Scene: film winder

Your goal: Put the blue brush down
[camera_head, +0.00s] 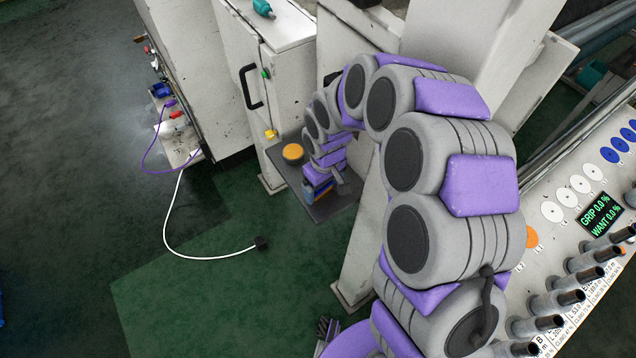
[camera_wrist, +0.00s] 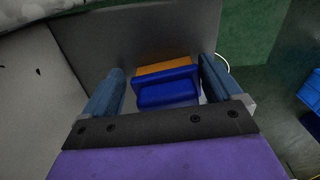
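The blue brush (camera_wrist: 168,92) shows in the wrist view as a blue block with an orange strip beyond it. It lies between the two blue-grey fingers of my gripper (camera_wrist: 163,68). The fingers are spread, with a narrow gap visible on the left of the brush; on the right I cannot tell whether finger and brush touch. Behind it is a flat grey plate (camera_wrist: 90,35). In the head view my gripper (camera_head: 316,190) is low over the dark grey plate (camera_head: 335,209), largely hidden by my arm. Small blue and orange parts show there, too small to separate clearly.
A round orange-topped item (camera_head: 292,152) stands on the plate's far left corner. A white cabinet (camera_head: 270,75) with a black handle rises behind. A white cable (camera_head: 195,257) lies on the green floor. A control panel (camera_head: 590,215) is at right, its display reading GRIP 0.0 %, WANT 0.0 %.

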